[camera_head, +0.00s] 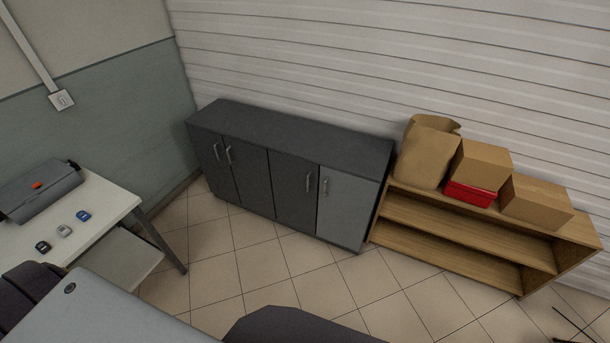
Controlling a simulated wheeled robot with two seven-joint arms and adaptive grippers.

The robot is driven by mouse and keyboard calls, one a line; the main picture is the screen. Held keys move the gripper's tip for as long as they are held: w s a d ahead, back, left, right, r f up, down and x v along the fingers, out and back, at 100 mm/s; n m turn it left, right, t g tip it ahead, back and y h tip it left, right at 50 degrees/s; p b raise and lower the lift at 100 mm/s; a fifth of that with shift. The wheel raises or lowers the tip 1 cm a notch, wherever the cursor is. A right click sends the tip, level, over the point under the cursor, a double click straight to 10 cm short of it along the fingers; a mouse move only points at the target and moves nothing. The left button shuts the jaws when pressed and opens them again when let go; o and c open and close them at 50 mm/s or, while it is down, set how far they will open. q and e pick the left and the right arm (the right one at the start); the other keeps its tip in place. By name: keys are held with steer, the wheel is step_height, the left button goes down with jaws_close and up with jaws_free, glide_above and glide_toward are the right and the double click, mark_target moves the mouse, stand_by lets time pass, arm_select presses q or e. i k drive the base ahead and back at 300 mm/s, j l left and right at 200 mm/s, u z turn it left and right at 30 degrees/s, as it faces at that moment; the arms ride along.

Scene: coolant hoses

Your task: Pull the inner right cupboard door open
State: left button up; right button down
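A low dark grey cupboard (300,134) stands against the slatted wall, with four doors in a row. The inner right door (290,200) is the third from the left; it is dark grey and looks shut. Its upright bar handle (308,184) is near its right edge. Beside it, the outer right door (345,208) is lighter grey, with its own handle (325,187) close by. The two left doors (245,175) also look shut. Neither of my grippers is in view.
Tiled floor (260,262) lies clear before the cupboard. A white table (95,215) with a grey case and small items stands left. A wooden shelf (440,235) with boxes and a paper bag adjoins the cupboard's right side. Dark shapes at the bottom edge are unclear.

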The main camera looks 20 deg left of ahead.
mark_target(295, 181)
steer(key=i+l+u, duration=0.25)
steer(key=i, duration=0.25)
steer(key=i+l+u, duration=0.25)
steer(key=i, duration=0.2)
